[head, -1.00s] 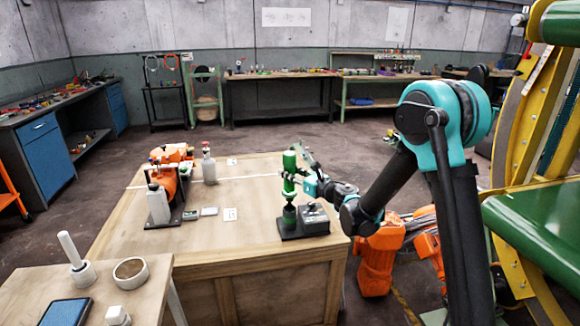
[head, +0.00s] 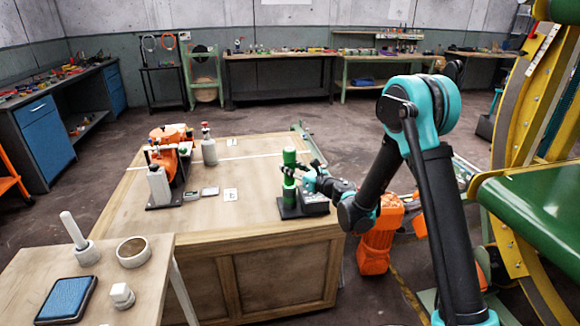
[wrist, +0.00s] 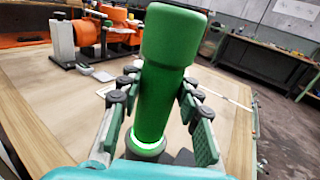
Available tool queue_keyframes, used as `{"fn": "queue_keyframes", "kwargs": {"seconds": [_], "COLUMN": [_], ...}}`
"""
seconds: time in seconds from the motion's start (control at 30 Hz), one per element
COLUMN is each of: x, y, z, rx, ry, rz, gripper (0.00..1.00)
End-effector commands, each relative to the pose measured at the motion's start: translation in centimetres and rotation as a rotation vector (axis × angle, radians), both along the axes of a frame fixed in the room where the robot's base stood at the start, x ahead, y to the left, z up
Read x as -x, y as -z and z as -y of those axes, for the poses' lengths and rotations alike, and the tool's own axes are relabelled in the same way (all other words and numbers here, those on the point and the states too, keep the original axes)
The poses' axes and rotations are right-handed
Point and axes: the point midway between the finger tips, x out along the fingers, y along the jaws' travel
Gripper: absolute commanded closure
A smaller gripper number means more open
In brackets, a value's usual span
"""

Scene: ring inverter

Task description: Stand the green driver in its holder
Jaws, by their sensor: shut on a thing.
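The green driver (head: 289,158) stands upright at the front right of the wooden bench, at its holder (head: 302,205), a dark base. In the wrist view the driver (wrist: 160,80) rises between the fingers of my gripper (wrist: 158,110). Its lower end meets a light ring (wrist: 147,143) of the holder; how deep it sits is hidden. My gripper (head: 306,180) is shut on the driver, coming from the right in the head view.
A small table (head: 115,285) with a blue-screened device is in front left. The bench middle is mostly clear.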

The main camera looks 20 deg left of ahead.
Motion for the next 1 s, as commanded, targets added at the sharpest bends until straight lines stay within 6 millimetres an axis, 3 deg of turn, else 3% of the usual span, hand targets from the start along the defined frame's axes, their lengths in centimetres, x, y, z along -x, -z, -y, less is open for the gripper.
{"fn": "queue_keyframes", "kwargs": {"seconds": [0.63,0.67,0.83,1.0], "x": [0.01,0.02,0.01,0.00], "y": [0.27,0.25,0.26,0.27], "z": [0.01,0.01,0.01,0.01], "rx": [-0.001,0.000,0.000,0.000], "ry": [0.000,0.000,0.000,0.000], "rz": [0.000,-0.001,0.000,0.000], "gripper": [1.00,0.62,0.42,0.42]}}
